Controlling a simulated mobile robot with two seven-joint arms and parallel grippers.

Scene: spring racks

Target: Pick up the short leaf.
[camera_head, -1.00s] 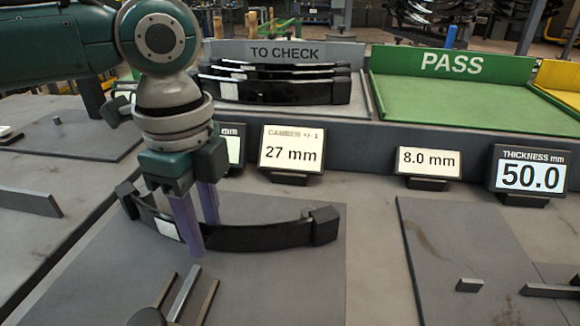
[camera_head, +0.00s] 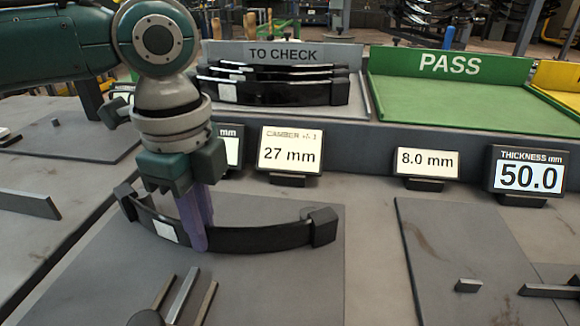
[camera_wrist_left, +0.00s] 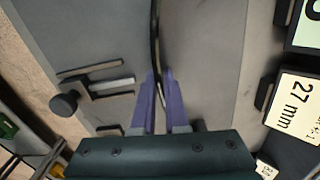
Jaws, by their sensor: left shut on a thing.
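A short black curved leaf (camera_head: 270,238) with a white label lies on the grey plate (camera_head: 265,285) at the front left. A dark block sits at each of its ends. My left gripper (camera_head: 197,230) comes down from above and is shut on the leaf, just right of its white label. In the left wrist view the purple fingers (camera_wrist_left: 162,92) close on both sides of the leaf's thin edge (camera_wrist_left: 155,40). I cannot tell whether the leaf is lifted off its end blocks. My right gripper is not in view.
Behind, a grey TO CHECK rack (camera_head: 280,52) holds several black leaves. The green PASS tray (camera_head: 450,95) is empty. Small signs (camera_head: 290,150) and a thickness display reading 50.0 (camera_head: 530,175) stand between. A gauge with metal bars (camera_head: 182,295) lies in front of the leaf.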

